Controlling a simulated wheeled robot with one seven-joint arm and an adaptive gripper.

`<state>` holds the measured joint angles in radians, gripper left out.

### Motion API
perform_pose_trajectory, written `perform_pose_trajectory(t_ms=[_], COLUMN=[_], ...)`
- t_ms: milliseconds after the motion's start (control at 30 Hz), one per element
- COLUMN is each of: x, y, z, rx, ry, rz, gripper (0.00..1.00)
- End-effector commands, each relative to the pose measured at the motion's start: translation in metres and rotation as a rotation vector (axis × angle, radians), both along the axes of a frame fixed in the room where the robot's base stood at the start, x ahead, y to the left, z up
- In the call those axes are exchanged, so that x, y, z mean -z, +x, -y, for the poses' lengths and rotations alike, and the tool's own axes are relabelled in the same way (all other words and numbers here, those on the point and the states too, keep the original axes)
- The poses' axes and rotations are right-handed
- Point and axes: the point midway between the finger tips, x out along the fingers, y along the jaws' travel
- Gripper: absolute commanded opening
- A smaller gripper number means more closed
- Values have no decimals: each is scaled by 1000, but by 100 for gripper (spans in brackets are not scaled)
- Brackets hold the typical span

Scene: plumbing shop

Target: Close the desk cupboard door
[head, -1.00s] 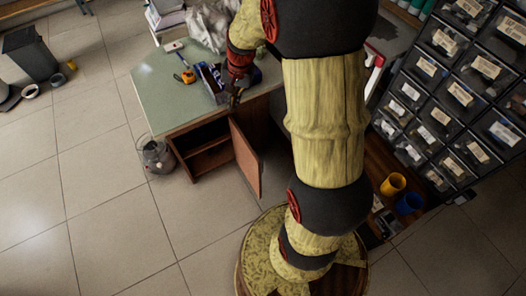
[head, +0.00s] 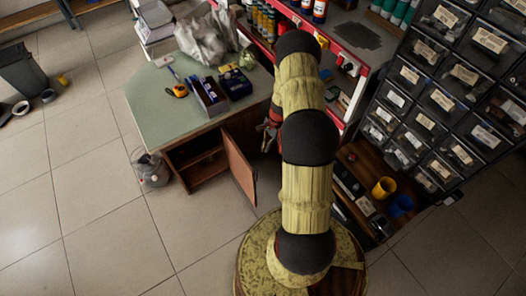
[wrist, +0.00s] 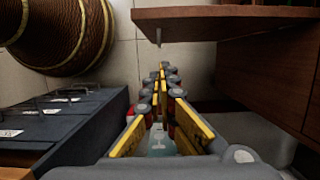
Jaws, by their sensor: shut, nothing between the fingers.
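The desk cupboard door (head: 239,168) stands open, swung out from the front of the green-topped desk (head: 150,112). The cupboard's dark inside (head: 200,165) shows to the left of the door. My gripper (head: 268,130) is low beside the desk, on the right of the door, partly hidden by my arm. A gap shows between gripper and door in the head view, but I cannot tell the depth. In the wrist view my gripper (wrist: 162,72) is shut and empty, and brown wooden panels (wrist: 270,75) of the desk or door fill the right side.
A bucket-like container (head: 150,168) stands on the floor left of the cupboard. A tape measure (head: 177,91) and blue boxes (head: 210,98) lie on the desk. A red-edged shelf (head: 345,62) and drawer bins (head: 430,90) stand to the right. Floor left and in front is clear.

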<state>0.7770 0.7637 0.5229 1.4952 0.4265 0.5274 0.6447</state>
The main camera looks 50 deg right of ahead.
Motion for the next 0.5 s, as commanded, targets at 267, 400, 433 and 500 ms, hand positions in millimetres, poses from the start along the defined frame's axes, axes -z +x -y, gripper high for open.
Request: perform_pose_trajectory(t_ms=[267,400,433,500], x=[56,81,86,81], y=[2,5,5,9], z=[-14,-20,-21,-34], rx=[-3,-2,-3,-5], ry=[3,0,0,0], rz=[-2,-1,-1,0], gripper=[0,0,0,0])
